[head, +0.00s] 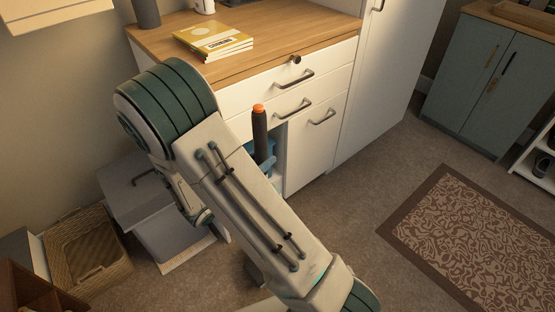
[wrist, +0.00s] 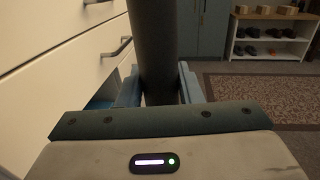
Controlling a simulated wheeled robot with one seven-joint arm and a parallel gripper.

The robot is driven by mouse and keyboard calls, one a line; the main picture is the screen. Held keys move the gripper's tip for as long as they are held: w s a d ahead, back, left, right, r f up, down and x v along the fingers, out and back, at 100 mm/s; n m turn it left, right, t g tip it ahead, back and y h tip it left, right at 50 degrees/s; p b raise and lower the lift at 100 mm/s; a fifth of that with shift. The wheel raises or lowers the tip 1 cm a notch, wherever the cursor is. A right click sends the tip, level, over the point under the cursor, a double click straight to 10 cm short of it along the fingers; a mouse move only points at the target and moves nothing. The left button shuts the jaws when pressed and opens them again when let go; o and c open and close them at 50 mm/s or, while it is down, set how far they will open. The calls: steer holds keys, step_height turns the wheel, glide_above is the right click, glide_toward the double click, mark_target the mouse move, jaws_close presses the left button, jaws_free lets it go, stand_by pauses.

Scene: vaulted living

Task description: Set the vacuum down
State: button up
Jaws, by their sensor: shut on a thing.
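The vacuum shows in the head view as an upright dark stick (head: 260,138) with an orange tip, in front of the white cabinet. My arm hides its lower part. In the wrist view its thick dark shaft (wrist: 154,40) rises between the two blue fingers of my gripper (wrist: 160,88). My gripper is shut on this shaft. In the head view only small blue parts of my gripper (head: 266,166) show beside the stick. I cannot see the vacuum's bottom end or whether it touches the floor.
The white cabinet (head: 312,152) has protruding handles close by. Its wooden top (head: 280,30) holds yellow books (head: 213,40). A wicker basket (head: 88,258) stands at lower left. Right of the cabinet lie open carpet and a patterned rug (head: 470,235); a shoe rack (wrist: 270,38) stands beyond.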

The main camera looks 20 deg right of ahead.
steer(key=shift+w+a+f+b, duration=0.35)
steer(key=shift+a+f, duration=0.05)
steer(key=shift+f, duration=0.55)
steer(key=shift+w+a+f+b, duration=0.3)
steer(key=shift+a+f, duration=0.15)
steer(key=shift+f, duration=0.45)
steer(key=shift+w+a+f+b, duration=0.35)
steer(key=shift+a+f, duration=0.05)
steer(key=shift+f, duration=0.65)
steer(key=o, duration=0.5)
steer(key=shift+f, duration=0.2)
steer(key=o, duration=0.5)
steer(key=shift+c, duration=0.2)
steer(key=shift+r, duration=0.1)
